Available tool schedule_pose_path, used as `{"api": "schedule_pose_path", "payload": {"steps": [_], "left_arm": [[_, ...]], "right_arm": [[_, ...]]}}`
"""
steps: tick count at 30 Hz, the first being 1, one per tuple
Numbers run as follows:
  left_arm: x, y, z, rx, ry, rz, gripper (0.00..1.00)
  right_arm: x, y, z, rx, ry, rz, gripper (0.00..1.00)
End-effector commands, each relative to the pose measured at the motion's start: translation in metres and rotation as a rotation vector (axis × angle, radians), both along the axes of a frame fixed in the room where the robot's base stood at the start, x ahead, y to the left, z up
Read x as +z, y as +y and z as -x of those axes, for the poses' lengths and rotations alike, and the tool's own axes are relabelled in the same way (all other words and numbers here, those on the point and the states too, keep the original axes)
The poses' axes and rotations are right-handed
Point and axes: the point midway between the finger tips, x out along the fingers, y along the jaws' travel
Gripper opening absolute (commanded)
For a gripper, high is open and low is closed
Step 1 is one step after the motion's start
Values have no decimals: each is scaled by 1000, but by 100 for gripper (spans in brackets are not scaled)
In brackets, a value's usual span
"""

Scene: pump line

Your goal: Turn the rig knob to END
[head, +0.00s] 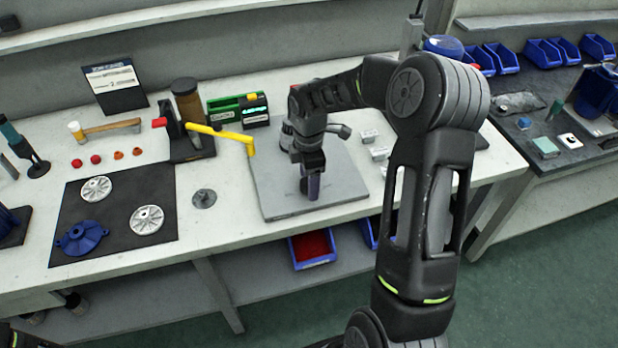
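My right gripper (312,182) points down over the grey plate (285,205) on the bench, at the end of my arm that comes in from the lower right. Its fingers are small and dark, and I cannot tell whether they are open or shut. Grey metal parts close around its wrist are partly hidden by it. A green and black box (228,109) with a small lit display stands behind the plate, with a small yellow part on top. I cannot make out which part is the rig knob or its END mark. My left gripper is out of view.
A black stand with a brown cylinder (187,102) and a yellow lever (225,134) is left of the plate. A black mat (115,205) holds grey discs and a blue part. A hammer (105,128) lies behind. Small metal blocks (378,153) sit to the right.

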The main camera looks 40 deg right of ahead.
Motion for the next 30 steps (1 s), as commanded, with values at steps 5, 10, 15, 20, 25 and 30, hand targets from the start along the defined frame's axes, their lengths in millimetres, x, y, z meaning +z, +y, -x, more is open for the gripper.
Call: {"api": "schedule_pose_path", "payload": {"steps": [5,10,15,20,25,30], "left_arm": [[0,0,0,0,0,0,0],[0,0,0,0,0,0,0],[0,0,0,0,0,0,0],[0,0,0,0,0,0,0],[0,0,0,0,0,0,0],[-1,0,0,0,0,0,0]], "right_arm": [[0,0,0,0,0,0,55],[0,0,0,0,0,0,41],[1,0,0,0,0,0,27],[1,0,0,0,0,0,14],[1,0,0,0,0,0,2],[1,0,0,-6,0,0,2]]}}
